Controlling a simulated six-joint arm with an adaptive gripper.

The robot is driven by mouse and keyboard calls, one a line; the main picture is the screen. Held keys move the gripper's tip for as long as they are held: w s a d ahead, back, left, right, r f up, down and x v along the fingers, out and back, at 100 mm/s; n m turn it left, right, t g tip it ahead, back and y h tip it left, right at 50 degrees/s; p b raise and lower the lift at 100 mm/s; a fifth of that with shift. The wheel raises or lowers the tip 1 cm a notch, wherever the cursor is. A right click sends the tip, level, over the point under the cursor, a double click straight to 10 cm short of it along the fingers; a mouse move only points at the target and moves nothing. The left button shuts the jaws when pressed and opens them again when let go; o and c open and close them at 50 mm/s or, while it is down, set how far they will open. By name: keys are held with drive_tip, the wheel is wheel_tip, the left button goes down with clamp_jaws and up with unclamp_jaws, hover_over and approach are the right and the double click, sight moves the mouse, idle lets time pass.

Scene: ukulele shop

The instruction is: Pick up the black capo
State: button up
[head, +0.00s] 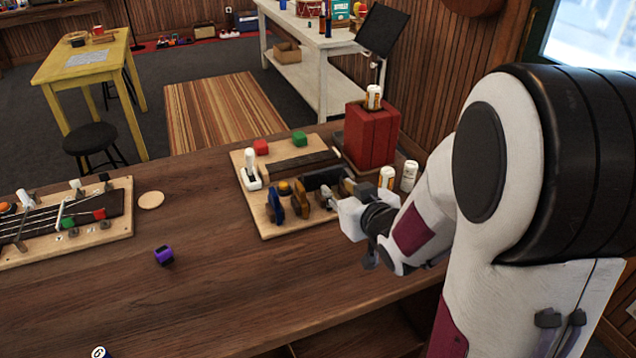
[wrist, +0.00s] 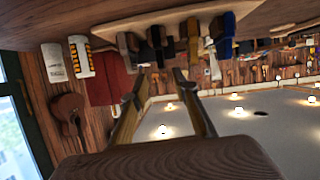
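On the pale board (head: 257,221), a row of upright capos stands. The black capo (wrist: 157,42) shows in the wrist view between a grey-green one (wrist: 130,44) and a brown one (wrist: 193,38). In the head view, dark parts close to my gripper (head: 338,198) are small and hard to separate from it. A blue capo (head: 274,206) and the brown one (head: 299,204) stand to the left. In the wrist view my gripper (wrist: 160,73) is open, its fingers apart with nothing between them; the black capo lies beyond the fingertips.
A purple item (head: 164,255) lies on the clear table left of the board.

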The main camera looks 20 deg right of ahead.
sight(328, 183)
drive_tip(key=shift+w+d+f+t+y, duration=0.1)
drive_tip(key=shift+w+f+t+y, duration=0.3)
drive_tip(key=shift+w, duration=0.1)
drive_tip(key=shift+x, duration=1.2)
drive_tip(key=shift+x, duration=2.6)
drive_tip(key=shift+f, duration=0.2)
clamp_jaws()
